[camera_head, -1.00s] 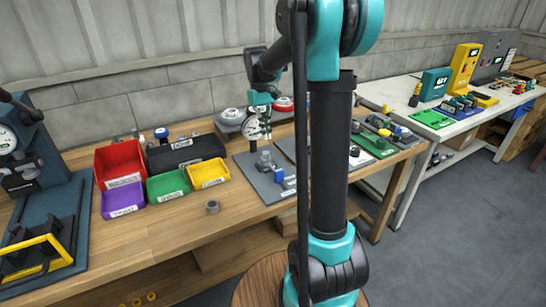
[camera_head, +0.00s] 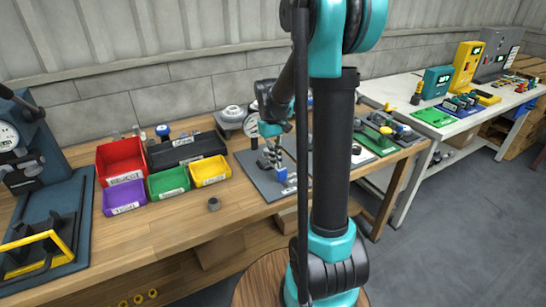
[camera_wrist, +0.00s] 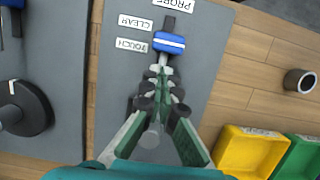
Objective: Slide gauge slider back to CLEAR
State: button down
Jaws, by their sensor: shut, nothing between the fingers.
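The blue gauge slider (camera_wrist: 169,43) has a white stripe and sits on a dark track on a grey plate (camera_wrist: 205,60). It is level with the TOUCH label (camera_wrist: 132,44); the CLEAR label (camera_wrist: 135,22) is farther up the track, beside its bare end. In the head view the slider (camera_head: 281,174) shows small and blue on the plate. My gripper (camera_wrist: 163,72) is shut and empty, its fingertips just below the slider on the TOUCH side. I cannot tell whether they touch it. In the head view my gripper (camera_head: 275,160) is low over the plate.
A dial gauge (camera_head: 250,126) stands behind my gripper. Yellow (camera_head: 209,170), green (camera_head: 168,182), purple and red bins stand to the left. A dark round knob (camera_wrist: 22,108) is on the neighbouring plate.

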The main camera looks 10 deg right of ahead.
aim_at(282, 169)
dwell(0.3)
jog(key=shift+s+d, duration=0.25)
jog(key=shift+s, duration=0.7)
jog(key=shift+s+d, duration=0.2)
jog(key=shift+s, duration=0.75)
